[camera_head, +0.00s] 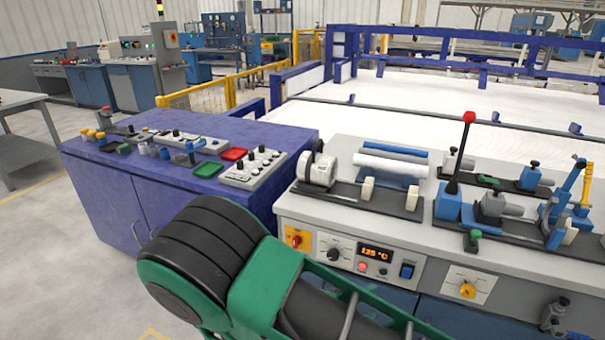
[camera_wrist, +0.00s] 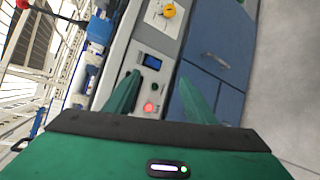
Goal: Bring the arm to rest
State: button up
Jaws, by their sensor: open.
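My gripper (camera_wrist: 159,78) shows in the wrist view with its two green fingers apart and nothing between them. It points toward the front panel of the machine bench (camera_wrist: 128,50), which appears turned sideways. In the head view, a black-ribbed and green part of my arm fills the lower middle, in front of the bench (camera_head: 300,205). My gripper is not visible there. A white pipe (camera_head: 390,166) and a blue pipe (camera_head: 395,149) lie side by side on a blue support on the bench top.
A blue cabinet (camera_head: 120,190) with buttons and levers stands left of the bench. A red-knobbed lever (camera_head: 466,130) rises from the bench, with clamps (camera_head: 495,205) to its right. A grey table (camera_head: 22,100) is far left. The floor (camera_head: 60,270) at lower left is clear.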

jog(key=s+d+r+m+g+y, duration=0.25)
jog(key=d+r+m+g, duration=0.3)
jog(key=d, duration=0.35)
jog(key=s+d+r+m+g+y, duration=0.25)
jog(key=d+r+m+g, duration=0.3)
jog(key=d, duration=0.35)
jog(key=s+d+r+m+t+y, duration=0.1)
jog(key=s+d+r+m+y, duration=0.2)
jog(key=s+r, duration=0.3)
jog(key=s+d+r+m+t+y, duration=0.1)
jog(key=s+d+r+m+y, duration=0.2)
jog(key=s+r, duration=0.3)
jog(key=s+y, duration=0.1)
jog(key=s, duration=0.3)
jog(key=shift+s+d+r+t, duration=0.25)
jog(key=shift+s+r+t, duration=0.15)
jog(key=shift+w+f, duration=0.25)
jog(key=shift+w, duration=0.4)
